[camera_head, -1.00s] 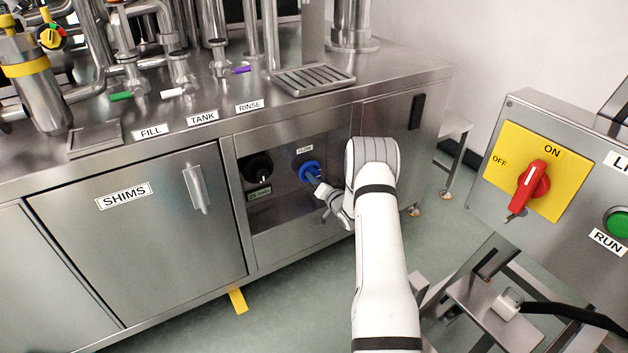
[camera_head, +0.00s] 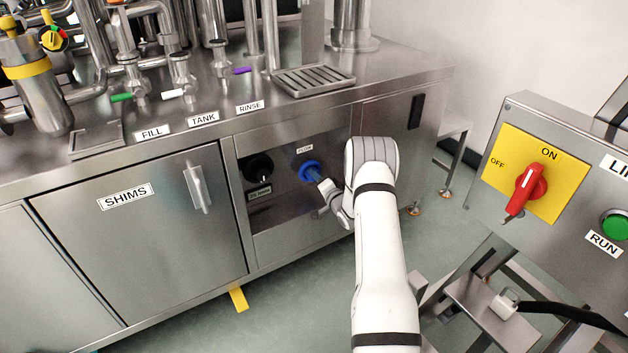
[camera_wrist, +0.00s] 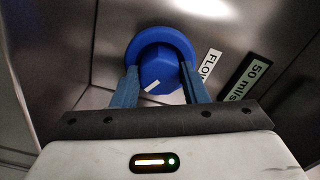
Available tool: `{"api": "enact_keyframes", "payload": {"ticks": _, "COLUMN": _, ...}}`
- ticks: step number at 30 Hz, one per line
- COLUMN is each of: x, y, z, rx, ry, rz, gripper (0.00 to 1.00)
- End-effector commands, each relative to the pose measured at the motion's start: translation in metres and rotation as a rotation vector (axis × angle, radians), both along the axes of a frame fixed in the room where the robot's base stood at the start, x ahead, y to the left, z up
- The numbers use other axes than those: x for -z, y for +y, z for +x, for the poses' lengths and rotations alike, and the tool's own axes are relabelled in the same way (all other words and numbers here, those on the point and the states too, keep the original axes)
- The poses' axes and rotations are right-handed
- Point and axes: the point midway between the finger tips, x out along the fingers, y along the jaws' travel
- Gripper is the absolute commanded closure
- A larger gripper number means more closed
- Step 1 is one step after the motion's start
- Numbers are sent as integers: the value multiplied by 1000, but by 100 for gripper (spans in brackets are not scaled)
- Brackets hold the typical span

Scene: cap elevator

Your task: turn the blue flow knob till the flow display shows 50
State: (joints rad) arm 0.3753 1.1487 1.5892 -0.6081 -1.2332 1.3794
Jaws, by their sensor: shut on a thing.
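The blue flow knob (camera_head: 309,170) sits in the recessed panel under the counter, below a FLOW label. In the wrist view the knob (camera_wrist: 158,68) is between the two blue fingers of my gripper (camera_wrist: 161,76), which is shut on it. A white pointer mark shows on the knob's lower part. The flow display (camera_wrist: 243,86) is to the right of the knob in the wrist view and reads 50 ml/s. My gripper (camera_head: 314,175) reaches the knob from the lower right there.
The recess walls are close around my gripper. A SHIMS cabinet door (camera_head: 140,235) is at left. A control box with a red switch (camera_head: 527,188) stands at right.

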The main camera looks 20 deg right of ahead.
Motion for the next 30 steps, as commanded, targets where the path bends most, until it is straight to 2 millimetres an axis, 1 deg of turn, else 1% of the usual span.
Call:
{"api": "enact_keyframes", "payload": {"ticks": 8, "x": 0, "y": 2, "z": 1, "rx": -4, "ry": -1, "rz": -2, "gripper": 83}}
{"api": "enact_keyframes", "payload": {"ticks": 9, "x": 0, "y": 2, "z": 1, "rx": -4, "ry": -1, "rz": -2, "gripper": 57}}
{"api": "enact_keyframes", "payload": {"ticks": 16, "x": 0, "y": 1, "z": 0, "rx": -1, "ry": -1, "rz": -2, "gripper": 38}}
{"api": "enact_keyframes", "payload": {"ticks": 22, "x": 0, "y": 0, "z": 0, "rx": 0, "ry": -1, "rz": -1, "gripper": 38}}
{"api": "enact_keyframes", "payload": {"ticks": 25, "x": -1, "y": -1, "z": -4, "rx": 0, "ry": 1, "rz": -1, "gripper": 38}}
{"api": "enact_keyframes", "payload": {"ticks": 29, "x": -2, "y": -5, "z": -21, "rx": 1, "ry": 2, "rz": 1, "gripper": 38}}
{"api": "enact_keyframes", "payload": {"ticks": 30, "x": -3, "y": -6, "z": -28, "rx": 1, "ry": 3, "rz": 0, "gripper": 38}}
